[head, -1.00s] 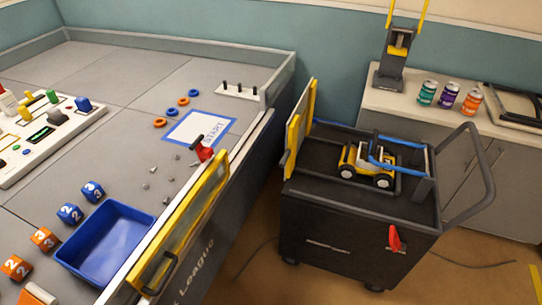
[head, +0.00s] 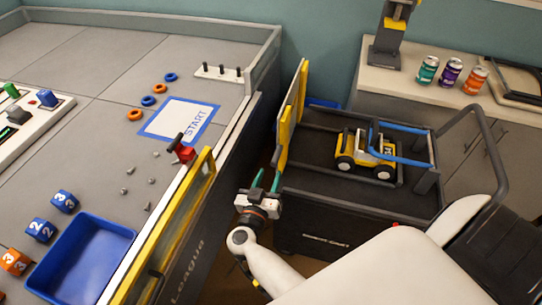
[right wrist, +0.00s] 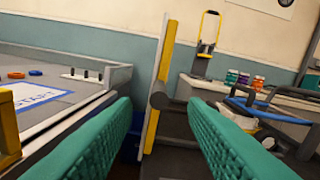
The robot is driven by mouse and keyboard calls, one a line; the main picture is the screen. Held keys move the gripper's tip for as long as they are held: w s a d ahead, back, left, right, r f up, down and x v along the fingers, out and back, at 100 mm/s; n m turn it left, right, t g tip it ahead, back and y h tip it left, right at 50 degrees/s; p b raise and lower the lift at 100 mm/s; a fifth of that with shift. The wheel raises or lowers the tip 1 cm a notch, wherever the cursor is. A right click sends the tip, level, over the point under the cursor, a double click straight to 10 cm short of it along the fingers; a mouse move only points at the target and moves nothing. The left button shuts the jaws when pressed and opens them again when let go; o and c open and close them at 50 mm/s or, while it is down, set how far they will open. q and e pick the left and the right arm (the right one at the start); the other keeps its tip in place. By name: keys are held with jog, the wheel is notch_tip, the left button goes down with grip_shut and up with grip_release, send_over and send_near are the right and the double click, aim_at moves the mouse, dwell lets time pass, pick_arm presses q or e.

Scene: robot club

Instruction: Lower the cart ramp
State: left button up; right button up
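The cart ramp (head: 291,110) stands upright at the left end of the dark cart (head: 322,178), a grey panel with yellow edges. In the right wrist view, the ramp (right wrist: 165,60) appears nearly edge-on, with a dark handle (right wrist: 160,101) on its side. My right gripper (head: 266,180) is at the ramp's lower left side in the head view. Its teal fingers (right wrist: 165,135) are wide apart, with the ramp edge and handle showing in the gap beyond them; I see no grip. My left gripper is out of view.
The game table (head: 170,60), with a yellow-framed gate (head: 180,225), stands close on the left, leaving a narrow gap. Cans (head: 450,73) stand on the back counter.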

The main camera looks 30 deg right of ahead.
aim_at(280, 146)
jog(key=b+x, duration=0.1)
jog(key=x, duration=0.2)
jog(key=b+x, duration=0.2)
jog(key=x, duration=0.2)
jog(key=shift+w+d+f, duration=0.2)
jog(key=shift+w, duration=0.05)
jog(key=shift+w+d+r, duration=0.1)
jog(key=shift+w+d, duration=0.25)
jog(key=shift+d, duration=0.05)
grip_shut()
